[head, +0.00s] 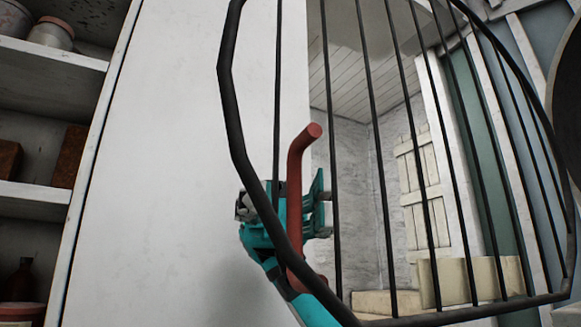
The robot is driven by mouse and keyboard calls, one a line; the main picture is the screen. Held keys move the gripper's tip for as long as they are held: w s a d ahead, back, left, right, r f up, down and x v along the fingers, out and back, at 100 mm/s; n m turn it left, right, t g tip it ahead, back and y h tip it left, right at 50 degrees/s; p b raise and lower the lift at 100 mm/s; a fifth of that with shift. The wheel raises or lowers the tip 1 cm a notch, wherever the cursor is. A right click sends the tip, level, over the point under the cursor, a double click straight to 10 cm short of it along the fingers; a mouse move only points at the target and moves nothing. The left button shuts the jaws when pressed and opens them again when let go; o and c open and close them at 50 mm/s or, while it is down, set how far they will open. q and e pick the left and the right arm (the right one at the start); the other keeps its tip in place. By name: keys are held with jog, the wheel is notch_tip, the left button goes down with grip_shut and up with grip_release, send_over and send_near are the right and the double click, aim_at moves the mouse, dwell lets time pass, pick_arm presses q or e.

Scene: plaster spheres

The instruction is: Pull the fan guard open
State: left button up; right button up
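The fan guard (228,100) is a dark, rounded cage of thin upright bars in a thick rim. It fills the middle and right of the head view, close to the camera. A red bent handle (296,185) stands at its left side, its upper end curving right. My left gripper (316,207), teal with grey parts, is at the handle, and the handle and guard rim cover part of it. Its fingers show just right of the handle. I cannot tell whether they close on the handle or are only beside it. My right gripper is not in view.
A white shelf unit (45,195) with pots and boxes stands at the left. A plain white panel (180,150) is behind the guard's left side. Through the bars I see a pale slatted shutter (420,190) and light blocks (455,280). A dark round edge (567,95) shows at far right.

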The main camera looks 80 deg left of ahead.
pick_arm(q)
send_near(302, 64)
jog(key=d+r, duration=0.1)
jog(key=d, duration=0.3)
jog(key=shift+a, duration=0.2)
dwell(0.5)
